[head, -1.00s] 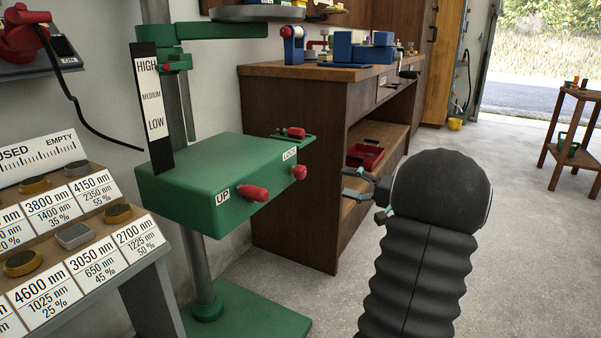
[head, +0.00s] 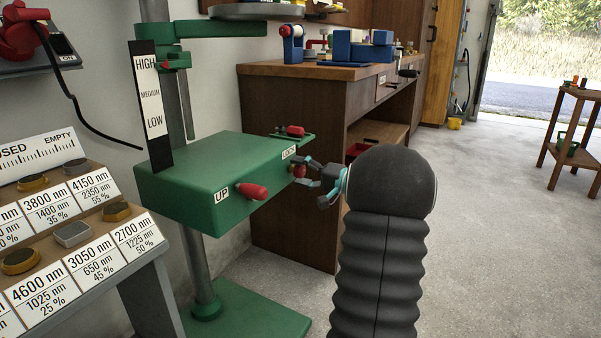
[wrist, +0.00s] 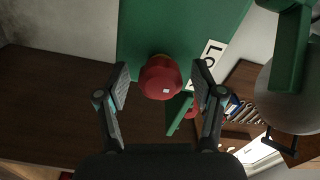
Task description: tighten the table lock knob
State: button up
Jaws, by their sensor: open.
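The red table lock knob (head: 299,171) sits on the right end of the green machine table (head: 215,160), below the "LOCK" label (head: 289,152). In the wrist view the knob (wrist: 160,77) is round and red with a small pale mark, and it appears between the two fingers. My gripper (head: 310,178) is open in the head view, with its fingertips at the knob. The wrist view also shows my gripper (wrist: 158,88) open, with a gap on each side of the knob. I cannot tell whether a finger touches it.
A red "UP" handle (head: 252,191) sticks out left of the knob. Another red handle (head: 291,131) lies on a green bracket behind. A wooden workbench (head: 290,110) stands close behind. The concrete floor (head: 480,230) at right is clear.

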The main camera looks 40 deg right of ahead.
jog(key=shift+w, duration=0.15)
jog(key=c, duration=1.2)
jog(key=shift+m, duration=0.3)
jog(key=m+p, duration=0.2)
jog(key=m, duration=0.2)
jog(key=shift+r, duration=0.1)
jog(key=m+p, duration=0.3)
jog(key=m, duration=0.2)
jog(key=m+p, duration=0.5)
jog(key=m, duration=0.1)
jog(key=shift+r+p, duration=0.1)
jog(key=shift+p, duration=0.25)
jog(key=shift+m+p, duration=1.25)
jog(key=shift+m, duration=0.25)
jog(key=shift+f, duration=0.25)
